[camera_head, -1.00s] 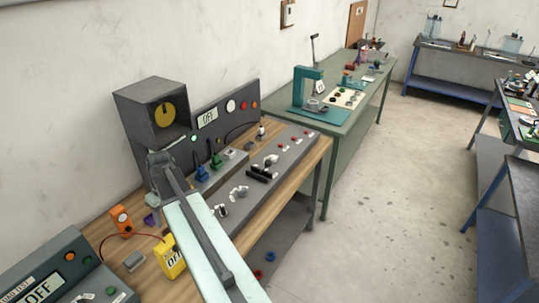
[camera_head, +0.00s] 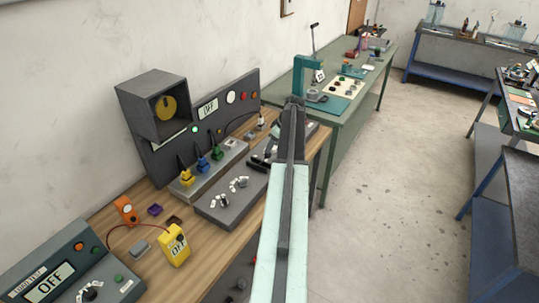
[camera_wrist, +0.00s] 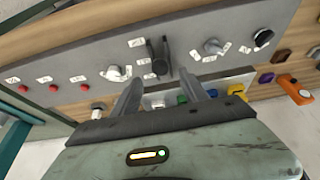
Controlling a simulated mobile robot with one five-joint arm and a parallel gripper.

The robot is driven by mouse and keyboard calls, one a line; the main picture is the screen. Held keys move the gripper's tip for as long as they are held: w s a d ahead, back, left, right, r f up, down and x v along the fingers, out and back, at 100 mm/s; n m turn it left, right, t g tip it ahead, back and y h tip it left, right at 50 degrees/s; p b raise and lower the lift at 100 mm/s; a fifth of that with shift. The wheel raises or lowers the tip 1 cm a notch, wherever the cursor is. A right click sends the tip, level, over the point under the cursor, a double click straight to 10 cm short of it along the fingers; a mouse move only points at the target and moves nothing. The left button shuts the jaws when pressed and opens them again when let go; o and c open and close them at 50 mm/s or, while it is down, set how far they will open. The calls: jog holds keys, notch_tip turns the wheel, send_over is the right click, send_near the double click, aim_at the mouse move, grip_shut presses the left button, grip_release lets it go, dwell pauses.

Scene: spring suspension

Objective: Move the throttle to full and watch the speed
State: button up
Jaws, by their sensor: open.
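A black lever (camera_wrist: 157,56), seemingly the throttle, stands on the grey control panel (camera_wrist: 180,20) in the wrist view. In the head view the black lever (camera_head: 263,157) is partly hidden by my arm. My gripper (camera_wrist: 160,78) is open and empty, its two fingers apart and pointing toward the lever's area, with the lever in line between them. In the head view my gripper (camera_head: 293,103) shows at the arm's far end; its fingers cannot be made out. An upright panel display (camera_head: 208,108) reads OFF. A yellow disc (camera_head: 168,107) sits in the dark box beside it.
Yellow, blue and green plugs (camera_head: 202,163) stand on a grey block. A yellow meter (camera_head: 174,245) and a left console (camera_head: 50,285) read OFF.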

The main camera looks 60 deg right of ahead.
jog(key=b+x, duration=0.4)
jog(key=x, duration=0.1)
jog(key=shift+f, duration=0.35)
jog(key=shift+r, duration=0.15)
grip_shut()
jog(key=shift+w+r, duration=0.1)
dwell(0.8)
